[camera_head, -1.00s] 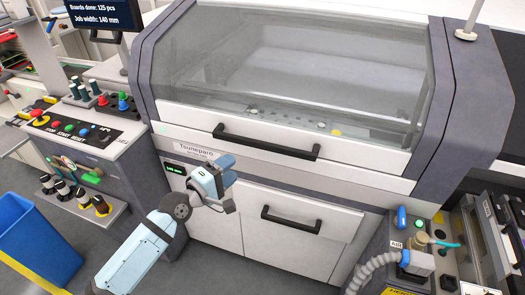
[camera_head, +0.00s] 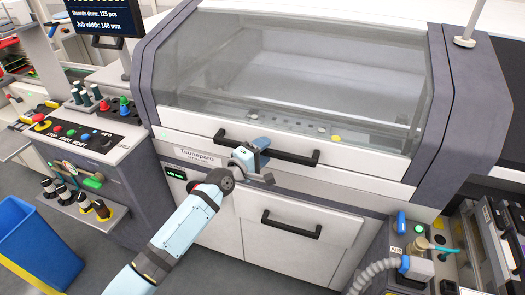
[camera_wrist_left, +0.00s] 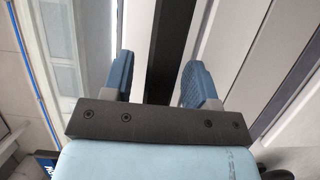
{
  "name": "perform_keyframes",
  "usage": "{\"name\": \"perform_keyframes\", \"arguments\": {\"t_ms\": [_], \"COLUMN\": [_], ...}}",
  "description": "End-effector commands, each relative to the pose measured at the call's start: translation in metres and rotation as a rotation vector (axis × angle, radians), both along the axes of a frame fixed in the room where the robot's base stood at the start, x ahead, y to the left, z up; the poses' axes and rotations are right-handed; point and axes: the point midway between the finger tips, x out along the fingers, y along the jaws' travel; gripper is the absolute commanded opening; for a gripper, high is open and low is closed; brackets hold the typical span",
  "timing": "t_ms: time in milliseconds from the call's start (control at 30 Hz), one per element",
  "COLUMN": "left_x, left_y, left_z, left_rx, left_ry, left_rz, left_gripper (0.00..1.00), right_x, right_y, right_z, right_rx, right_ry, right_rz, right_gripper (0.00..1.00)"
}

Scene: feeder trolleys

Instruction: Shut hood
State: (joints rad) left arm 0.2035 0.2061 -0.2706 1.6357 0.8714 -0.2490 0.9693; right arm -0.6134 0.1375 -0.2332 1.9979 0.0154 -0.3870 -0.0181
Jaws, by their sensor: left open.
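The hood (camera_head: 300,75) of the machine has a clear window and a white front band with a dark bar handle (camera_head: 295,157). It looks lowered over the machine; I cannot tell whether a small gap is left under it. My left gripper (camera_head: 258,152) is at the left half of this handle. In the left wrist view, the dark handle (camera_wrist_left: 172,45) runs between the two blue fingers of the open gripper (camera_wrist_left: 160,70). The fingers stand apart from the bar on each side. My right gripper is not in view.
Below is a white drawer front with a second dark handle (camera_head: 291,224). A button panel (camera_head: 85,135) and a blue bin (camera_head: 35,250) are at the left. An air unit with a grey hose (camera_head: 375,270) stands at the lower right.

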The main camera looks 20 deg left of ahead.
Motion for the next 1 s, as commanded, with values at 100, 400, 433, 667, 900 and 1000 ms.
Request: {"name": "perform_keyframes", "arguments": {"t_ms": [100,400,433,667,900,1000], "left_x": [0.000,0.000,0.000,-0.005,-0.023,-0.030], "left_y": [0.000,0.000,0.000,0.000,0.001,0.002], "left_z": [0.000,0.000,0.000,0.011,0.049,0.065], "left_rx": [0.000,0.000,0.000,0.000,-0.001,-0.002], "left_ry": [0.000,0.000,0.000,0.000,-0.002,-0.004], "left_rz": [0.000,0.000,0.000,0.000,0.001,0.001], "left_gripper": [0.53,0.00,0.00,0.00,0.00,0.00], "right_x": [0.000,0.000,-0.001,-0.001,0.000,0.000], "right_y": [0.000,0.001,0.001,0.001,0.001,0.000], "right_z": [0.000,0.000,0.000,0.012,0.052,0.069], "right_rx": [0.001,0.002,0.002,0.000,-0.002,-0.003], "right_ry": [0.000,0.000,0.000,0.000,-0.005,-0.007], "right_rz": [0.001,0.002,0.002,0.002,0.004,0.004], "right_gripper": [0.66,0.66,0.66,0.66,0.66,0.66]}}
